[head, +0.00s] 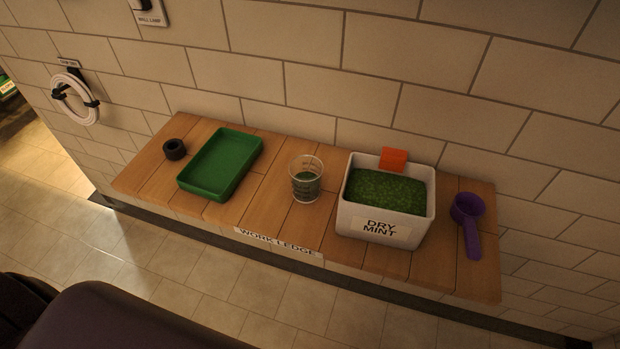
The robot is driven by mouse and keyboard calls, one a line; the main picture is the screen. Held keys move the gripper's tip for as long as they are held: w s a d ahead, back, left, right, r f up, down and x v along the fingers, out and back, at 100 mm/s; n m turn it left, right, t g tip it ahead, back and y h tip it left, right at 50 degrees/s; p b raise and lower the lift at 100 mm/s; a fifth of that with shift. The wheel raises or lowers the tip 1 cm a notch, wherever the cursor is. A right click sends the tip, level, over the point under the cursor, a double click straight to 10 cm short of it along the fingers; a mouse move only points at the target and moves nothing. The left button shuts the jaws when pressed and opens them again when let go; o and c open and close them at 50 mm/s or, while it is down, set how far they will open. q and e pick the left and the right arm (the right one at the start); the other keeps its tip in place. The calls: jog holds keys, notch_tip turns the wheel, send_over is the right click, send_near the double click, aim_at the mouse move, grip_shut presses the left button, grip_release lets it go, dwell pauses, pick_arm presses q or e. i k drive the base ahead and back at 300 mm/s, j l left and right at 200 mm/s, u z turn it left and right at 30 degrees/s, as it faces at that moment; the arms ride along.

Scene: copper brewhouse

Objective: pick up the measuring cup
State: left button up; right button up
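The measuring cup (306,181) is a clear, see-through cup with markings on its side and something green in its lower part. It stands upright near the middle of the wooden work ledge (268,200), apart from the green tray on its left and the white bin on its right. Neither of my grippers is in view.
A green tray (221,163) and a small black ring (174,149) are on the ledge's left. A white bin labelled DRY MINT (380,229) holds green flakes and an orange piece (393,159). A purple scoop (467,217) lies at right. A tiled wall (280,70) stands behind.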

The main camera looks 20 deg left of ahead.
aim_at(305, 170)
jog(key=l+u, duration=0.2)
jog(key=u, duration=0.2)
jog(key=l+u, duration=0.15)
jog(key=u, duration=0.25)
jog(key=k+l+u, duration=0.15)
jog(key=u, duration=0.25)
